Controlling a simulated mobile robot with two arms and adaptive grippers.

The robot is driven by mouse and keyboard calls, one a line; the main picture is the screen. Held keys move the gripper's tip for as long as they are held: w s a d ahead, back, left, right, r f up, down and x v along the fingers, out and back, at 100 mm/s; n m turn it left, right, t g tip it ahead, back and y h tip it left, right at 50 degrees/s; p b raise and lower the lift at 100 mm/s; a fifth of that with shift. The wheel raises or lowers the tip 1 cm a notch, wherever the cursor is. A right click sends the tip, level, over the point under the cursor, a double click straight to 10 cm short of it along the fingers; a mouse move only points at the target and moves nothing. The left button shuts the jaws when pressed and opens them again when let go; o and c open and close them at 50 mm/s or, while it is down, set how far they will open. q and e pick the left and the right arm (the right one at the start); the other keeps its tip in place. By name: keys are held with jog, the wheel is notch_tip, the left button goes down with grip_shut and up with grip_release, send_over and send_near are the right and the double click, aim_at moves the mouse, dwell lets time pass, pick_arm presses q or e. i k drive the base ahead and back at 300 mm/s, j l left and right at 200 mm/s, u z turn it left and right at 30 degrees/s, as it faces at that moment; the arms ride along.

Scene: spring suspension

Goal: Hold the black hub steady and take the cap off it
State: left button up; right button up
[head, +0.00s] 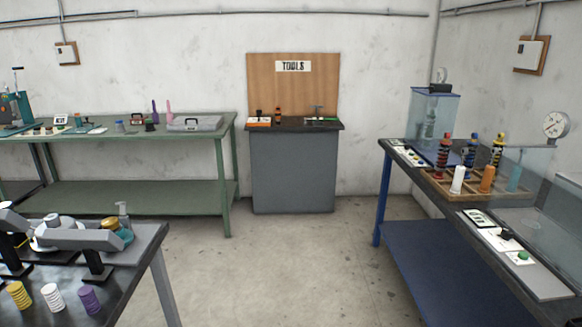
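I cannot pick out the black hub or its cap with certainty in the head view. Small dark items stand on the green bench (215,132) at the left, among them a small black piece (150,127), but they are too small to identify. Neither of my grippers is in view.
A dark-topped table (130,290) at the lower left bears grey fixtures and yellow, white and purple springs. A grey cabinet (293,172) stands by the back wall. A blue-legged bench (380,200) at the right bears a wooden tray (455,190) and gauges. The middle floor is clear.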

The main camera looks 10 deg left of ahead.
aim_at(149, 126)
jog(key=i+u, duration=0.15)
jog(key=i, duration=0.95)
jog(key=i+l+u, duration=0.15)
jog(key=i, duration=0.9)
jog(key=i+u, duration=0.2)
jog(key=i, duration=0.25)
jog(key=i+u, duration=0.2)
jog(key=i, duration=0.25)
jog(key=i+l+u, duration=0.2)
jog(key=i, duration=0.25)
jog(key=i+l+u, duration=0.2)
jog(key=i, duration=0.25)
jog(key=i+j+u, duration=0.2)
jog(key=i+u, duration=0.15)
jog(key=i, duration=0.15)
jog(key=i+u, duration=0.4)
jog(key=i+j, duration=0.05)
